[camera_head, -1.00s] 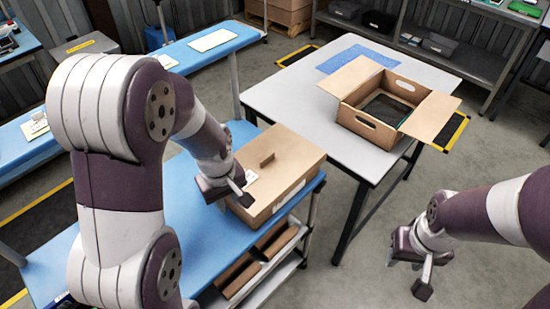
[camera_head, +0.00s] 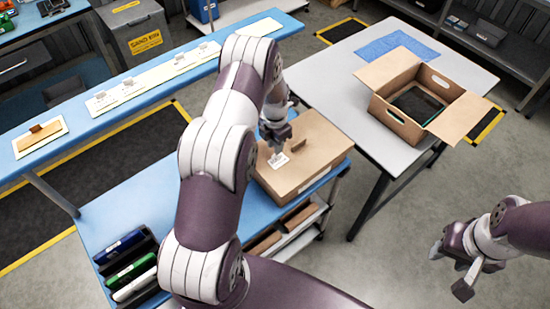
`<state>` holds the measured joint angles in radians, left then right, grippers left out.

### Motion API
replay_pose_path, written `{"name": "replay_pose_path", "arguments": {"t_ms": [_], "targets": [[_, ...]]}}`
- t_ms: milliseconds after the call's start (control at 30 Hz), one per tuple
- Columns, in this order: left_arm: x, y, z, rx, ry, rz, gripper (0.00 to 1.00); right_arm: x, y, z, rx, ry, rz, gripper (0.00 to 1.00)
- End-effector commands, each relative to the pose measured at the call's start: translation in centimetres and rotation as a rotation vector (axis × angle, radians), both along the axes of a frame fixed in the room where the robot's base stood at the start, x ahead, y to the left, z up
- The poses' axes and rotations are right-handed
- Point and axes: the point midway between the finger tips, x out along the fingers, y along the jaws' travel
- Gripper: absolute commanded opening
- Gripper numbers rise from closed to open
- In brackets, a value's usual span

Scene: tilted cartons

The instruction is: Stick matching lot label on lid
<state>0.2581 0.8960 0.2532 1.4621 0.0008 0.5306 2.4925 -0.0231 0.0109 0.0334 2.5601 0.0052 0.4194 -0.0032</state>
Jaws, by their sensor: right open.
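A closed brown carton (camera_head: 315,155) stands on the blue bench, its lid facing up. A small white label (camera_head: 279,160) with dark print shows on the lid, near the lid's left edge. My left gripper (camera_head: 277,148) points down just above that label; whether it touches the label or its fingers are closed is not clear. More white labels (camera_head: 131,85) stand or lie on a pale strip on the long blue shelf; their print is too small to read. My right gripper (camera_head: 456,270) is open and empty over the floor at the right.
An open carton (camera_head: 399,122) with a dark inside stands on the grey table (camera_head: 340,70), beside a blue mat (camera_head: 397,46). Blue, green and white tools (camera_head: 137,275) lie in a dark holder on the blue bench (camera_head: 145,205). A tan board (camera_head: 40,138) lies on the shelf's left end.

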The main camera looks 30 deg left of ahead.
Motion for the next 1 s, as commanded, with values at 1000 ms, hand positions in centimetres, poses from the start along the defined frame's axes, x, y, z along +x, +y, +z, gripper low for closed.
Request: {"name": "replay_pose_path", "arguments": {"t_ms": [1000], "targets": [[0.0, 0.0, -3.4, 0.001, 0.0, -0.001, 0.0, 0.0, 0.0, -2.6, 0.0, 0.0, 0.0, 0.45]]}}
